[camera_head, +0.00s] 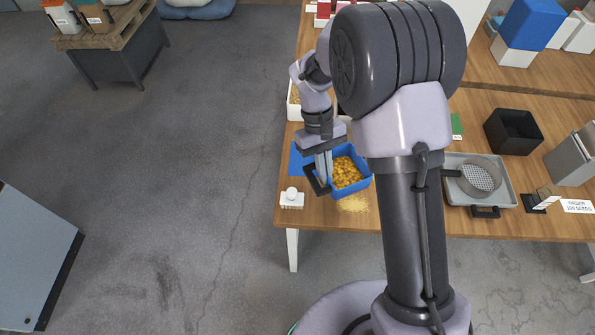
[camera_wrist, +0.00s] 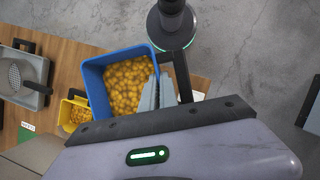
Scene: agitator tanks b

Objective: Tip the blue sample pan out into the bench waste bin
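The blue sample pan (camera_head: 366,184) is full of yellow-orange grain and sits upright at the bench's left end, with a dark loop handle (camera_head: 311,182) on its left. The pan also shows large in the wrist view (camera_wrist: 95,88). My gripper (camera_head: 323,168) comes down at the handle side, its two fingers (camera_wrist: 163,92) close together at the pan's wall, one over the rim and one in the handle loop. The pan looks held a little above the bench. A black open bin (camera_head: 513,131) stands at the right; no waste label is readable. A white grain box (camera_head: 295,108) stands behind the pan.
A grey tray with a sieve (camera_head: 479,178) is right of my arm. A yellow container (camera_wrist: 68,112) shows in the wrist view.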

